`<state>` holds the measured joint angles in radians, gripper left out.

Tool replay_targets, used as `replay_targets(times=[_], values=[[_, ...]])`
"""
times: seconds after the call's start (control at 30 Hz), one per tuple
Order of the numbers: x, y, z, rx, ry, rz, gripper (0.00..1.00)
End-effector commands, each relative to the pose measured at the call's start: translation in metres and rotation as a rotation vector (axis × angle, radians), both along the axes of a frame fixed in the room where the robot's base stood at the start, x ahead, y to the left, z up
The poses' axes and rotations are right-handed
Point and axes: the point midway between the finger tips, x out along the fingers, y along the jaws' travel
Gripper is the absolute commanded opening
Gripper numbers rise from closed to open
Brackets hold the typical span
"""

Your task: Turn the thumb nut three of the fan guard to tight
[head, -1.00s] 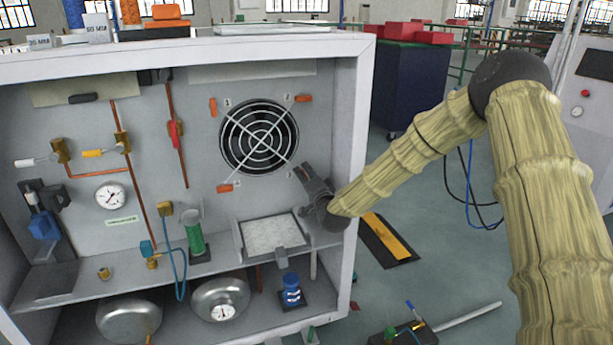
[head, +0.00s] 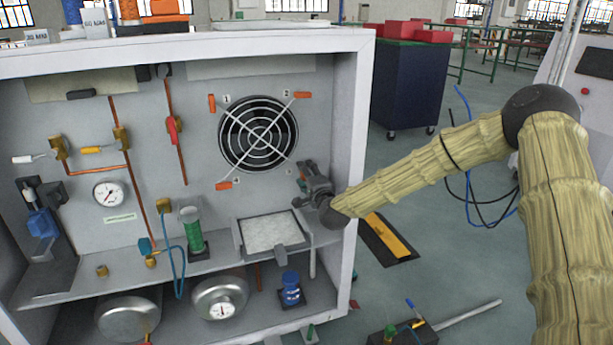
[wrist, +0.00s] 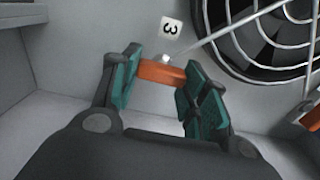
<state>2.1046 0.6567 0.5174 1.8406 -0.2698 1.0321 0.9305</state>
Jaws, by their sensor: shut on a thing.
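The fan guard (head: 259,135) is a round wire grille over a dark fan on the cabinet's back panel. It also shows at the top right of the wrist view (wrist: 262,38). Thumb nut three (wrist: 160,74) is an orange bar beside the tag marked 3 (wrist: 171,28), at the guard's lower right corner. My gripper (wrist: 158,80) has its green-padded fingers on the two ends of this bar and is shut on it. In the head view my gripper (head: 303,182) covers most of that nut.
Other orange thumb nuts sit at the top left (head: 212,103), top right (head: 302,95) and lower left (head: 224,185) of the guard. The cabinet's right wall (head: 349,140) is close beside my gripper. A tilted pale panel (head: 268,233) lies just below.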

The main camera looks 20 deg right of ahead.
Motion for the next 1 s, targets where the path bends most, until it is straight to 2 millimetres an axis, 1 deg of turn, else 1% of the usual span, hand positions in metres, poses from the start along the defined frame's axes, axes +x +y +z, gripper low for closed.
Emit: replay_targets(times=[0.27,0.3,0.37,0.4,0.77,0.87,1.0], values=[[0.000,-0.001,-0.002,0.001,0.003,-0.002,0.21],[0.000,-0.001,-0.002,0.001,0.003,-0.002,0.48],[0.000,-0.001,-0.002,0.001,0.003,-0.002,0.59],[0.000,-0.001,-0.002,0.001,0.003,-0.001,0.66],[-0.002,0.000,-0.001,0.000,0.001,0.000,0.66],[-0.008,0.000,0.000,0.001,0.000,0.000,0.66],[-0.027,-0.001,-0.001,0.003,0.002,0.001,0.66]])
